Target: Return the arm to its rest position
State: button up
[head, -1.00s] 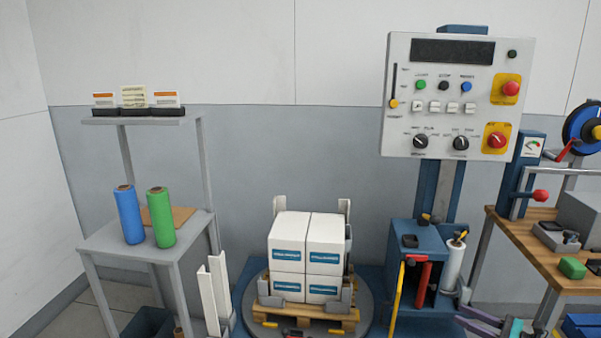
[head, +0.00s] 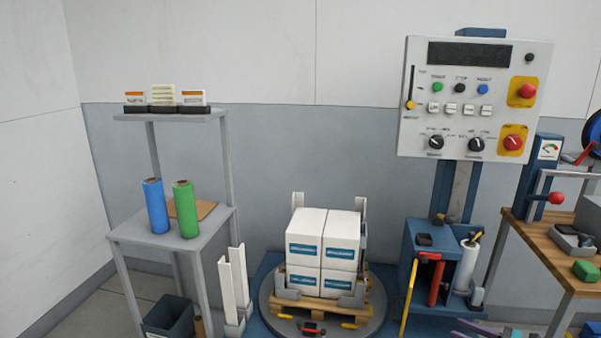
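Purple and teal parts, which look like the end of my arm with my gripper (head: 490,332), show at the bottom edge of the head view, right of centre. Most of them are cut off by the frame, and I cannot make out the fingertips or anything held. They appear in front of the foot of the blue column and the wooden bench (head: 540,240).
White boxes (head: 322,240) stand stacked on a wooden pallet (head: 330,307) on a round turntable (head: 372,315). A control panel (head: 472,100) is mounted at right. A grey shelf stand (head: 130,232) at left holds a blue roll (head: 155,206) and a green roll (head: 185,210).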

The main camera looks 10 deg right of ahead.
jog(key=w+a+f+n+g+p, duration=0.1)
jog(key=a+f+n+g, duration=0.15)
jog(key=a+f, duration=0.45)
jog(key=w+a+f+n+g+p, duration=0.1)
jog(key=a+f+n+g, duration=0.15)
jog(key=a, duration=0.85)
jog(key=s+a+f+n+g+p, duration=0.1)
jog(key=s+a+f+n+g, duration=0.2)
jog(key=a+f, duration=0.3)
jog(key=s+a+f+n+g+p, duration=0.1)
jog(key=s+a+f+n+g, duration=0.25)
jog(key=a, duration=0.55)
jog(key=s+a+f+n+g+h+p, duration=0.1)
jog(key=s+a+f+n+g+h, duration=0.1)
jog(key=s+n, duration=0.3)
jog(key=s+a+f+n+g+h+p, duration=0.1)
jog(key=s+a+f+n+g+h, duration=0.2)
jog(key=s, duration=0.6)
jog(key=s+a+f+n+g+h+p, duration=0.2)
jog(key=s+a+n+h, duration=0.3)
jog(key=s+n, duration=0.3)
jog(key=shift+a+f, duration=0.15)
jog(key=shift+a, duration=0.05)
jog(key=shift+n, duration=0.25)
